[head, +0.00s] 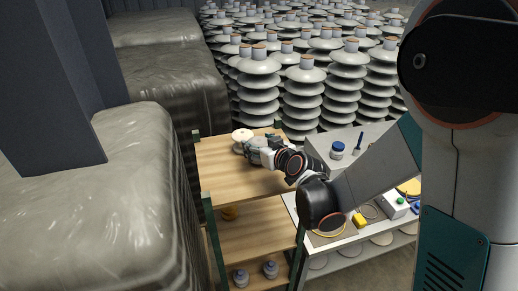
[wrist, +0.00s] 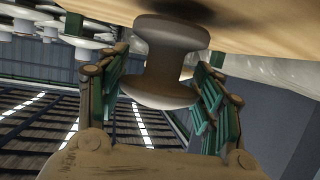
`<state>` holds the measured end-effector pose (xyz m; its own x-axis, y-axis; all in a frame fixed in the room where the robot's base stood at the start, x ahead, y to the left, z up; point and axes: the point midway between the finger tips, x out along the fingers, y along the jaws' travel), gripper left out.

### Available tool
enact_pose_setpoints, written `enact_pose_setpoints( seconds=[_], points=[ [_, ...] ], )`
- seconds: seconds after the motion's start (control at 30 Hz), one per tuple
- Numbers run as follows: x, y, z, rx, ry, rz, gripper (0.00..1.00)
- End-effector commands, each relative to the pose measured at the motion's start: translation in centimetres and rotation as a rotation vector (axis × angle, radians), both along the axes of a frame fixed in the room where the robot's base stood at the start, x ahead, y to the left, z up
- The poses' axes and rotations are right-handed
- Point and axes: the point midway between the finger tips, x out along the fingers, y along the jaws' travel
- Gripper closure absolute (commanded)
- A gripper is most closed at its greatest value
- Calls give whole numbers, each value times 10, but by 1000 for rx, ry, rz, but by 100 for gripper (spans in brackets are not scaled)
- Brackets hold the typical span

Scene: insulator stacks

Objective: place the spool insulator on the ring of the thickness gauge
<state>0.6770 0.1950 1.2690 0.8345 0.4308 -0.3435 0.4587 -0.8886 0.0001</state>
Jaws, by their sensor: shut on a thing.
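The spool insulator (head: 241,134) shows in the head view as a pale, wide-flanged piece at the far end of a wooden shelf top. In the wrist view the spool insulator (wrist: 170,60) is shaded grey-brown, with a narrow waist between two flanges. My gripper (head: 249,147) is shut on it, with green-padded fingers on either side in the wrist view (wrist: 158,82). The wooden surface lies close by the spool; I cannot tell whether they touch. I cannot make out the thickness gauge or its ring for certain.
The wooden shelf top (head: 222,182) is mostly clear. A white bench (head: 345,240) at right carries a yellow box (head: 358,220), a white box with a green button (head: 391,205) and a yellow ring. A blue-lidded jar (head: 337,151) stands on a grey block. Insulator stacks (head: 303,95) fill the back.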

Motion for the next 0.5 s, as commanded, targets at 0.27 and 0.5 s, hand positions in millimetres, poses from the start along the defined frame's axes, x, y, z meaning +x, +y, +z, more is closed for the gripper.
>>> enact_pose_setpoints(
  seconds=[0.27,0.5],
  points=[
    [-1,0,55,0,-1,0,82],
    [-1,0,117,0,-1,0,82]
  ],
)
